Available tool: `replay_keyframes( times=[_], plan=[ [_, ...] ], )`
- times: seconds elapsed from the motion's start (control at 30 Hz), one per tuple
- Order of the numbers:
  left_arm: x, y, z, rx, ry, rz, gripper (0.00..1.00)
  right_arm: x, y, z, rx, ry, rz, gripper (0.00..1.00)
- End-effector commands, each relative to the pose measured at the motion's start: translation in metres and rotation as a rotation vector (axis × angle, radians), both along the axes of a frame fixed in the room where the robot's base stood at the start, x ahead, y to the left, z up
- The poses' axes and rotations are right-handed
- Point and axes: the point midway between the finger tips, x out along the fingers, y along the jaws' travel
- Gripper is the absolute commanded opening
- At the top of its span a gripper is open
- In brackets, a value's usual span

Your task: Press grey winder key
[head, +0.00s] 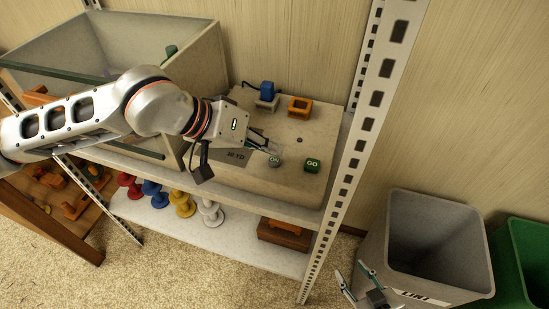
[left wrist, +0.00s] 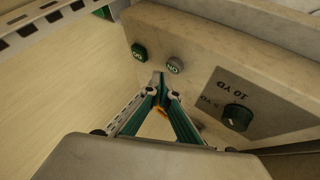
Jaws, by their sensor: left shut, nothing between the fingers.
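The grey winder key (head: 275,161) is a small round grey button marked ON, on top of the beige winder box (head: 297,190). It also shows in the left wrist view (left wrist: 175,66), beside the green GO key (left wrist: 138,50). The green key is to its right in the head view (head: 312,165). My left gripper (head: 270,150) is shut and empty, its tips close to the grey key. In the left wrist view its tips (left wrist: 159,76) lie just beside the key; I cannot tell whether they touch. My right gripper (head: 352,272) is low in the head view, fingers apart and empty.
A dark dial (left wrist: 237,117) sits on the box's plate. Blue (head: 267,91) and orange (head: 300,106) pieces stand behind the keys. A perforated post (head: 345,170) rises at the right. Coloured spools (head: 184,204) stand on the lower shelf. A grey bin (head: 440,240) stands right.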

Motion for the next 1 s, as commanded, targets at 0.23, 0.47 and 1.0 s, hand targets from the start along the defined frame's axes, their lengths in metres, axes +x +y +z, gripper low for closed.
replay_keyframes(
  times=[0.23, 0.47, 1.0],
  plan=[
    [0.0, 0.0, -0.005, 0.0, 0.001, -0.001, 0.0, -0.002, 0.0, -0.004, 0.0, 0.005, 0.0, 0.4],
    [0.0, 0.0, -0.009, 0.0, 0.0, 0.0, 0.0, -0.004, 0.0, -0.008, -0.001, 0.01, 0.0, 0.4],
    [0.0, 0.0, -0.011, 0.0, 0.0, 0.0, 0.0, -0.004, -0.001, -0.009, -0.001, 0.012, 0.0, 0.4]
  ],
)
